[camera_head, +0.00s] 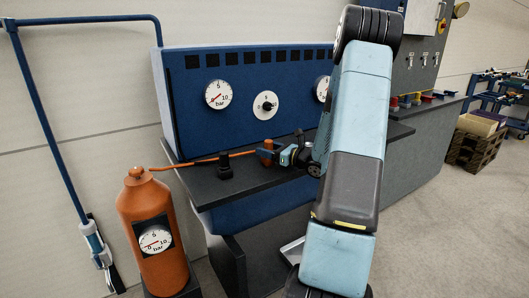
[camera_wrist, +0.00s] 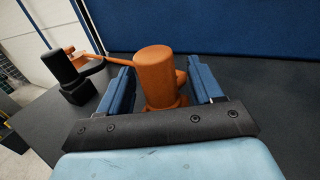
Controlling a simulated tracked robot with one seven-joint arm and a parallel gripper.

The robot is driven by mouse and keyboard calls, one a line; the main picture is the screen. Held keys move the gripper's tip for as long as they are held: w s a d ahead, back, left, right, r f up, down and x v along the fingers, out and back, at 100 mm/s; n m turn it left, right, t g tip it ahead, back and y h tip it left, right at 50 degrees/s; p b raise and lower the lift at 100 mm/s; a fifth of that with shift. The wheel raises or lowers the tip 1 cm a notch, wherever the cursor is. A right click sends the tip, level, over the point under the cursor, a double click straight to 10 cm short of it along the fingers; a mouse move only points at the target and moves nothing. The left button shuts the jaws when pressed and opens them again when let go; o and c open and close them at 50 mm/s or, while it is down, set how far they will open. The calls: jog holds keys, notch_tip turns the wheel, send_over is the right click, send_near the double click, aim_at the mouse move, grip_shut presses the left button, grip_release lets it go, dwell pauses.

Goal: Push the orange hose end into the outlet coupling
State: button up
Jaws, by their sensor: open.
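The orange hose end (camera_wrist: 155,72) is a thick upright cylinder with a wider foot. It stands on the dark shelf in the wrist view and shows small in the head view (camera_head: 266,153). My gripper (camera_wrist: 163,88) is open, with one blue finger on each side of the hose end; I cannot tell whether either finger touches it. In the head view my gripper (camera_head: 283,155) is just right of the hose end. A black block-shaped fitting (camera_head: 226,166) stands to its left, also in the wrist view (camera_wrist: 70,78). I cannot tell whether it is the outlet coupling.
An orange hose (camera_head: 200,162) runs from the orange gauge bottle (camera_head: 146,215) past the black fitting to the hose end. The blue panel (camera_head: 245,90) with dials rises behind the dark shelf (camera_head: 215,190). A wooden crate (camera_head: 475,145) stands far right.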

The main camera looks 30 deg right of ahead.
jog(key=c, duration=1.1)
jog(key=shift+r, duration=0.1)
